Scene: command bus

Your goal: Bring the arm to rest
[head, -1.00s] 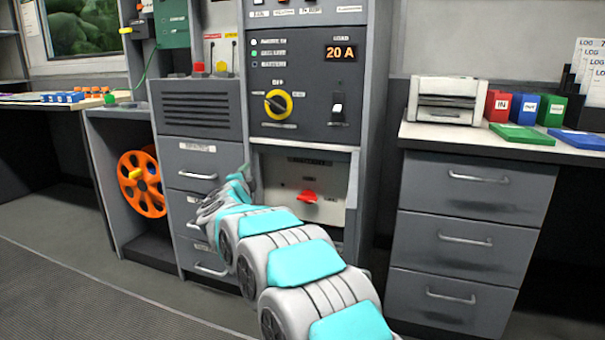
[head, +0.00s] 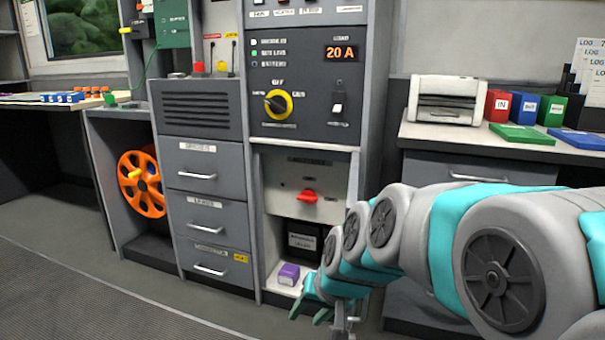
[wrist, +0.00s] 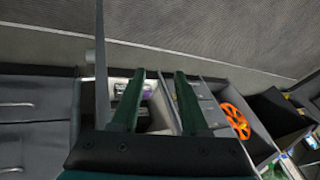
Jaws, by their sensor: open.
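My arm reaches in from the right in the head view, its grey and teal links bent down in front of the right drawer unit. My gripper (head: 323,312) hangs low in front of the open cabinet bay, near the floor. In the wrist view my gripper (wrist: 155,100) shows two dark green fingers spread apart with nothing held between them. A small purple box (head: 289,274) stands on the white bay floor, just left of and behind the fingers in the head view. It also shows between the fingers in the wrist view (wrist: 148,90).
A cabinet with a yellow-ringed dial (head: 278,104) and red lever (head: 307,196) stands centre. Grey drawers (head: 207,214) and an orange reel (head: 141,184) are to the left. A printer (head: 448,99) sits on the right counter. The floor (head: 90,232) at left is clear.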

